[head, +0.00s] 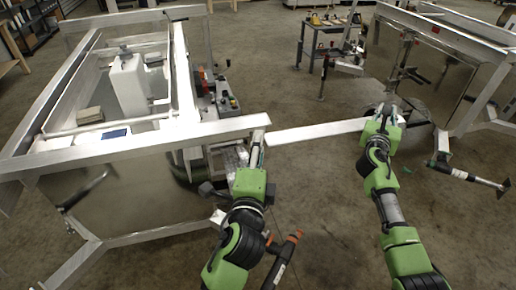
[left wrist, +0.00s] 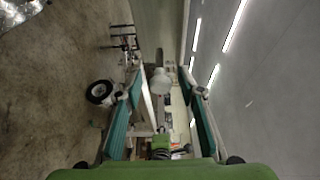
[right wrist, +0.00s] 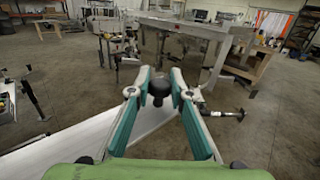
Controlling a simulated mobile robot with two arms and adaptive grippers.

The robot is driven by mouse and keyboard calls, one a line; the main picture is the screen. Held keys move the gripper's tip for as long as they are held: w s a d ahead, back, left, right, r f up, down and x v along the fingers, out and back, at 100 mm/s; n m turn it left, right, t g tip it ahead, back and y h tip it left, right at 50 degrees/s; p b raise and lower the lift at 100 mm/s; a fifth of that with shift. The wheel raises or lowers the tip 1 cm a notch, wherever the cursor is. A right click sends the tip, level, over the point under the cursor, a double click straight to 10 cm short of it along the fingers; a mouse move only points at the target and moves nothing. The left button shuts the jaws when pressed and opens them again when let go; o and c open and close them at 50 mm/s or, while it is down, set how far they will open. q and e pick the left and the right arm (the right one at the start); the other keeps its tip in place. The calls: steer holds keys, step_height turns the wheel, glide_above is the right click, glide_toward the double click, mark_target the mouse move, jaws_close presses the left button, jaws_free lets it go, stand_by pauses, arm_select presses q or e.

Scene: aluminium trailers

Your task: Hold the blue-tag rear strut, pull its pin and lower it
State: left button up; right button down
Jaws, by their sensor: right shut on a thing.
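I cannot tell whether this is the blue-tag rear strut. No pin can be made out. My right gripper (head: 385,108) is at the far end of the pale beam, shut on a dark knob (right wrist: 160,88). My left gripper (head: 257,145) is at the left trailer's corner, its fingers apart around a pale cylinder (left wrist: 160,80), contact unclear.
The left trailer (head: 120,140) fills the left. A pale beam (head: 315,132) runs between my grippers. An orange-ended bar (head: 287,258) is low by my left arm. The right trailer (head: 430,70) and a tool cart (head: 328,38) stand behind. Floor between the trailers is mostly clear.

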arm_select(q)
jaws_close()
arm_select(e)
steer(key=shift+r, duration=0.1)
arm_select(q)
steer(key=shift+s+d+f, duration=0.1)
steer(key=shift+s+d, duration=0.2)
steer(key=shift+s, duration=0.5)
steer(key=shift+s+d, duration=0.3)
steer(key=shift+s, duration=0.5)
arm_select(e)
steer(key=shift+w, duration=0.1)
arm_select(q)
jaws_free()
steer(key=shift+s, duration=0.1)
steer(key=s, duration=1.2)
steer(key=shift+a, duration=0.25)
steer(key=shift+w, duration=0.1)
